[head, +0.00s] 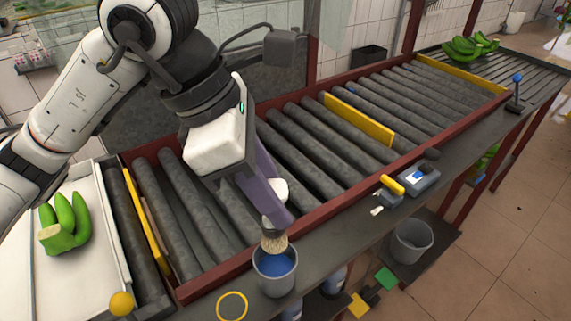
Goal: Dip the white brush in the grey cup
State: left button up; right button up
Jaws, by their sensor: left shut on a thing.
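My left gripper (279,208) reaches down from the upper left and is shut on the white brush (273,240). The white handle end shows beside the fingers, and the tan bristles point down below them. The fingers hide much of the handle. The grey cup (277,287) stands on the ledge in front of the rollers and holds blue liquid (275,265). The bristles are over the cup's mouth, with their tips near the rim at the far side. I cannot tell whether they touch the liquid. My right gripper is not in view.
A roller conveyor (300,150) with red rails runs behind the cup. A yellow ring (232,306) lies left of the cup. A grey-blue device (418,180) sits farther right on the ledge. Green bananas (66,222) lie on a white tray at left. The ledge between cup and device looks mostly clear.

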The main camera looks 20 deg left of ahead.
aim_at(275, 242)
pick_arm(q)
jog(key=shift+f, duration=0.2)
jog(key=shift+s+f+b, duration=0.3)
jog(key=shift+f+b, duration=0.2)
jog(key=shift+f, duration=0.35)
jog(key=shift+f+b, duration=0.65)
jog(key=shift+f, duration=0.1)
jog(key=shift+f+b, duration=0.4)
jog(key=shift+f, duration=0.2)
jog(key=shift+f+b, duration=0.85)
jog(key=shift+f, duration=0.55)
jog(key=shift+f+b, duration=0.5)
jog(key=shift+f, duration=0.55)
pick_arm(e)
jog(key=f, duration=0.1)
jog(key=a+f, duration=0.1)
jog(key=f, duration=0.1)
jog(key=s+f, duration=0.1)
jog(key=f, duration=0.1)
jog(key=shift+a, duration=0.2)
